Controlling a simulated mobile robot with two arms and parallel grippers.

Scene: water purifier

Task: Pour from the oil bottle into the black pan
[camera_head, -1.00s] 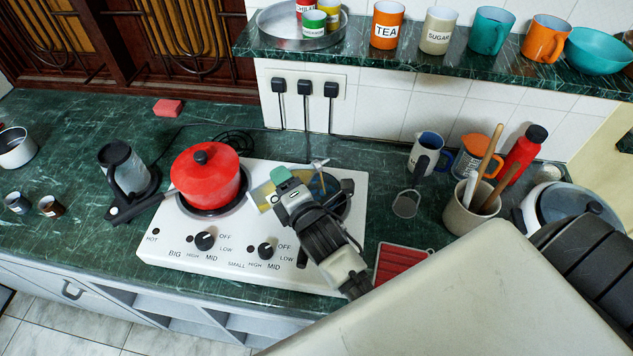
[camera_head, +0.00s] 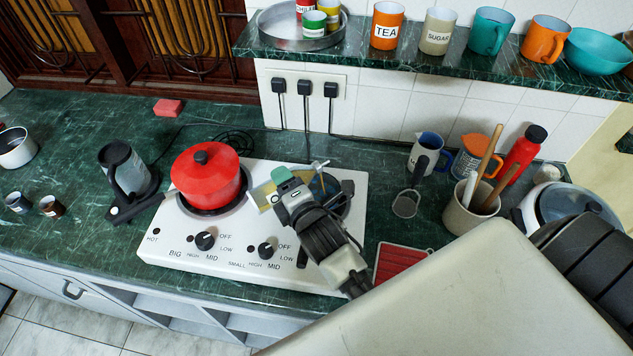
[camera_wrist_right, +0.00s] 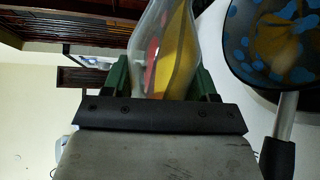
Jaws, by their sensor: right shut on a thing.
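My right gripper (camera_head: 283,183) is shut on the oil bottle (camera_head: 262,196), over the right part of the white stove. The bottle is clear with yellow inside and lies strongly tilted. Its narrow end points right, toward the black pan (camera_head: 346,187). In the right wrist view, the bottle (camera_wrist_right: 172,60) sits between the green fingers. The pan (camera_wrist_right: 275,45) shows there beside it, dark with blue patches and a brownish-yellow area inside. The gripper hides part of the pan in the head view. I cannot tell whether oil is flowing. My left gripper is not in view.
A lidded red pot (camera_head: 206,178) stands on the left burner of the stove (camera_head: 165,243). A utensil holder (camera_head: 465,216), mugs and a red bottle (camera_head: 524,152) stand to the right. A red mat (camera_head: 400,262) lies near the counter's front. A shelf (camera_head: 400,62) runs above.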

